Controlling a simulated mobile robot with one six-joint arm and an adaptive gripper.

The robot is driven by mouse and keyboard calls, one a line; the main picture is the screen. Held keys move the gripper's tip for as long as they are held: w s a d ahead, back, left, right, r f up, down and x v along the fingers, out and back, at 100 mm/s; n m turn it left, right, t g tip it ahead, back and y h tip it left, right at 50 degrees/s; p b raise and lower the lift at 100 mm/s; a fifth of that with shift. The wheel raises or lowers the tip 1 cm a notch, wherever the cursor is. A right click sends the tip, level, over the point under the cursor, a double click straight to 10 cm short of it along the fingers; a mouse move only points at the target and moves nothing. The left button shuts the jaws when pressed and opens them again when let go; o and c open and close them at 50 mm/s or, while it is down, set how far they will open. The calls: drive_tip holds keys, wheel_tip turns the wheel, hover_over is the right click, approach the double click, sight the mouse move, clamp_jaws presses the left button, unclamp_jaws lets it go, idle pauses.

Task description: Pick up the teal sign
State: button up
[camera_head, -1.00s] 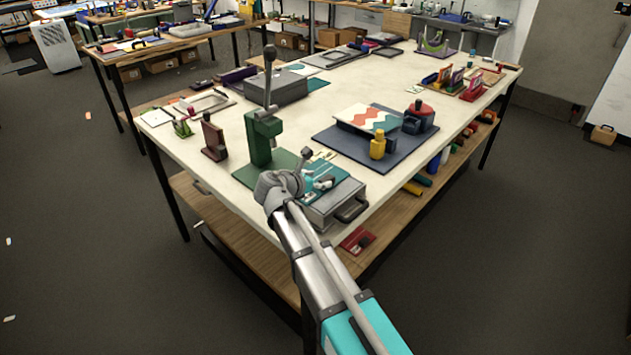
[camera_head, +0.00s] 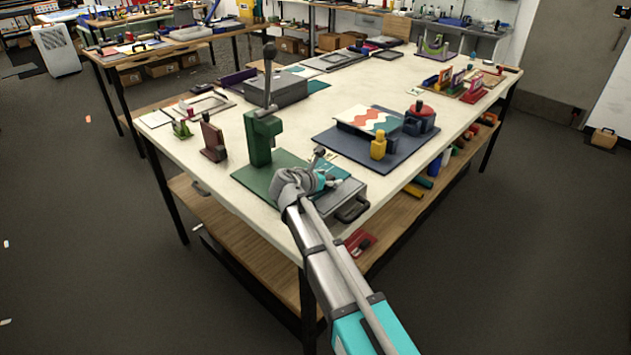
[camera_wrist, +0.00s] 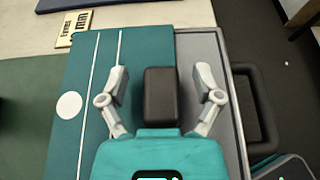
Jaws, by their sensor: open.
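The teal sign (camera_wrist: 88,110) is a flat teal panel with thin white lines and a white disc, lying on a grey case (camera_wrist: 222,110) in the wrist view. A dark upright block (camera_wrist: 161,97) stands over the panel; I cannot tell if it is fixed to it. My gripper (camera_wrist: 161,80) is open, with one finger on each side of the block and a gap on both sides.
A green press (camera_head: 262,140) with a tall lever stands left of my gripper. A yellow bottle-shaped piece (camera_head: 378,146) and a dark blue mat (camera_head: 345,143) lie beyond. The case's black handle (camera_head: 352,209) faces the table's near edge. The table (camera_head: 225,195) is bare at the front left.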

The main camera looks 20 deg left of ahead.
idle(0.3)
clamp_jaws()
drive_tip(key=shift+r, duration=0.15)
idle(0.4)
wheel_tip(320, 180, up, 3)
drive_tip(key=p, duration=0.3)
drive_tip(key=d+r+p+v, duration=0.1)
drive_tip(key=p+v, duration=0.4)
drive_tip(key=v, duration=0.3)
drive_tip(key=d+r+p+v, duration=0.1)
drive_tip(key=r+p+v, duration=0.1)
drive_tip(key=p+v, duration=0.3)
drive_tip(key=v, duration=0.3)
drive_tip(key=shift+r, duration=0.2)
drive_tip(key=shift+a, duration=0.2)
